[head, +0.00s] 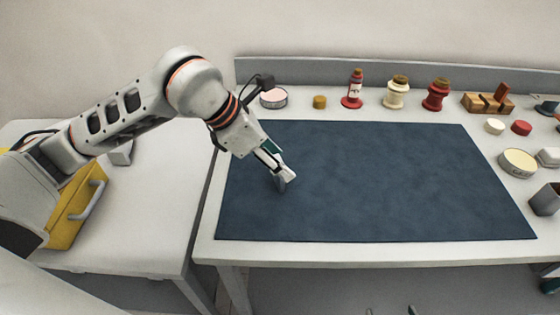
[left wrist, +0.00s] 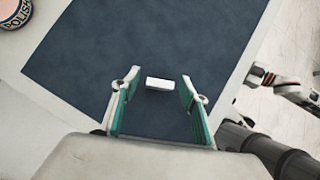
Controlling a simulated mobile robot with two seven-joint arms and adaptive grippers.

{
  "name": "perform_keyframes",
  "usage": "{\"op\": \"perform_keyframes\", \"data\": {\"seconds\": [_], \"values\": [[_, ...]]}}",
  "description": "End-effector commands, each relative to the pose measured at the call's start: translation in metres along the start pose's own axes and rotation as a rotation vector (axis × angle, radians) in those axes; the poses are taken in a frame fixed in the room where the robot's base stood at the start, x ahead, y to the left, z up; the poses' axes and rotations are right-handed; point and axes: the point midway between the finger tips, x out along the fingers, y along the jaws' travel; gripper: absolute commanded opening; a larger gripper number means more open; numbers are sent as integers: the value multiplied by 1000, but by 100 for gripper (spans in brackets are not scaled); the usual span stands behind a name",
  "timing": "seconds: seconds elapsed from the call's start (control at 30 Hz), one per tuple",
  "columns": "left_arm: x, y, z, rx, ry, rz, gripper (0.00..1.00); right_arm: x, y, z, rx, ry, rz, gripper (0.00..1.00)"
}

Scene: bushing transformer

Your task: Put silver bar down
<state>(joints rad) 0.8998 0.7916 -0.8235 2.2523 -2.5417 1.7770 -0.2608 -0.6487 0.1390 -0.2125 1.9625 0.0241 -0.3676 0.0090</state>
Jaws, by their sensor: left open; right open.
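The silver bar (left wrist: 160,84) shows in the left wrist view as a small pale block between the spread fingers of my left gripper (left wrist: 158,88). A gap shows on both sides of it. It appears to lie on the dark blue mat (head: 390,180); its exact height is hard to judge. In the head view my left gripper (head: 282,180) is low over the left part of the mat, and the bar cannot be told clearly from the fingers. Of my right gripper (head: 390,311), only the two separated tips show at the bottom edge, below the table front, with nothing seen between them.
Along the back of the table (head: 370,252) stand a pink-topped tin (head: 273,97), a red bottle (head: 355,92), a cream spool (head: 396,94) and a red spool (head: 437,96). A wooden block (head: 487,102) and tins are at the right. The mat's middle is clear.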

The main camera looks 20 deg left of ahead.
Motion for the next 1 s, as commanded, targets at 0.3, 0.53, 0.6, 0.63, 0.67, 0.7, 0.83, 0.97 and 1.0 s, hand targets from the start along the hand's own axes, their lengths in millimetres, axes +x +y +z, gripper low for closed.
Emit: {"op": "perform_keyframes", "data": {"seconds": [0.3, 0.53, 0.6, 0.63, 0.67, 0.7, 0.83, 0.97, 1.0], "values": [[-64, 1, 0, 1, -2, 6, 44, 2, -1, 4, 0, -2, -1, 69], [-98, 0, 0, 1, -1, 3, 44, 2, -1, 6, 0, -3, -1, 69], [-104, 0, 0, 0, 0, 2, 44, 3, -1, 6, 0, -3, -1, 69], [-106, 0, 0, 0, 0, 2, 44, 3, -1, 6, 0, -3, -1, 69], [-107, 0, 0, 0, 0, 1, 44, 3, -1, 6, 0, -3, -1, 69], [-108, 0, 0, 1, 0, 1, 44, 3, -1, 6, 0, -3, -1, 69], [-109, 0, 0, 1, 0, 1, 44, 3, -1, 6, 0, -3, -1, 69], [-109, 0, 0, 1, 0, 0, 44, 3, -1, 6, 0, -3, -1, 69], [-109, 0, 0, 1, 0, 0, 44, 3, -1, 6, 0, -3, -1, 69]]}}
